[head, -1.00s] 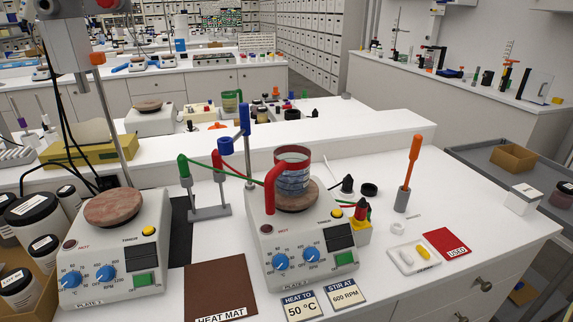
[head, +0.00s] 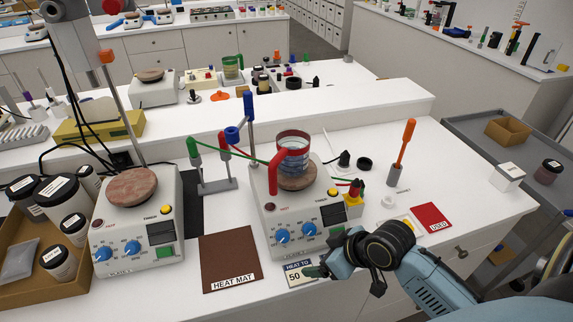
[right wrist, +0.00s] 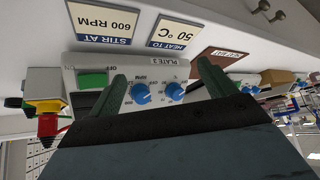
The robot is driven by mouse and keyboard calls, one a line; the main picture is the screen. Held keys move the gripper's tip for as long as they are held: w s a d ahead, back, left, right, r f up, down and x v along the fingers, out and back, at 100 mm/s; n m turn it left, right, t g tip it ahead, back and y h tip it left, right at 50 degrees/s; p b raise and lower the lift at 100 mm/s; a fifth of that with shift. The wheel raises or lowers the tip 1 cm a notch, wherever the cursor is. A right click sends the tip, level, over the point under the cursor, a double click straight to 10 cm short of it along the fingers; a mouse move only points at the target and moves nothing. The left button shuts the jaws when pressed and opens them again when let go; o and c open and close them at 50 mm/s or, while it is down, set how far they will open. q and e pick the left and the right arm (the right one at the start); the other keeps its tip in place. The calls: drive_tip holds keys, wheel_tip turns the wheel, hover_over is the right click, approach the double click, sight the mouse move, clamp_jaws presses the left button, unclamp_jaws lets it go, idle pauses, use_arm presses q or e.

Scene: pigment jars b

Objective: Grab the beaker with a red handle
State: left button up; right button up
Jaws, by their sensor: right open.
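The clear beaker (head: 293,158), with a red rim band and a red handle (head: 275,174), stands upright on the round top of the plate 2 stirrer (head: 296,222). My right gripper (head: 318,270) is low in front of that stirrer, below the beaker and apart from it. In the right wrist view the two dark fingers of the right gripper (right wrist: 160,72) are spread, with the front panel and blue knobs of the plate 2 stirrer (right wrist: 125,72) beyond them. Nothing is between the fingers. The beaker does not show there. My left gripper is not in view.
Plate 1 stirrer (head: 137,218) stands at left, beside a box of jars (head: 82,270). A brown heat mat (head: 230,258) lies between. A stand with green and red tubes (head: 216,172) is behind. A yellow plug block (head: 353,203) and orange-handled tool (head: 404,143) are right of the beaker.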

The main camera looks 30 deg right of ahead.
sight(307, 152)
drive_tip(key=w+d+r+t+y, duration=0.1)
drive_tip(key=w+d+r+t, duration=0.2)
drive_tip(key=w+d+r, duration=0.4)
drive_tip(key=w+d+r+t+y, duration=0.1)
drive_tip(key=w+d+r+t, duration=0.3)
drive_tip(key=r, duration=0.6)
drive_tip(key=shift+g, duration=0.5)
drive_tip(key=p+x, duration=0.2)
drive_tip(key=x, duration=0.6)
drive_tip(key=shift+w+a+f, duration=0.1)
drive_tip(key=shift+w+a, duration=0.1)
drive_tip(key=shift+w, duration=0.1)
drive_tip(key=shift+w+a+f, duration=0.1)
drive_tip(key=shift+w+a, duration=0.1)
drive_tip(key=shift+w, duration=0.3)
drive_tip(key=p+x, duration=0.1)
drive_tip(key=x, duration=0.2)
drive_tip(key=shift+w+a, duration=0.15)
drive_tip(key=shift+w, duration=0.05)
drive_tip(key=shift+w+a+f, duration=0.1)
drive_tip(key=shift+w+f, duration=0.15)
drive_tip(key=shift+w, duration=0.1)
drive_tip(key=shift+c, duration=0.4)
drive_tip(key=c, duration=0.7)
drive_tip(key=shift+r, duration=0.1)
drive_tip(key=shift+c, duration=0.6)
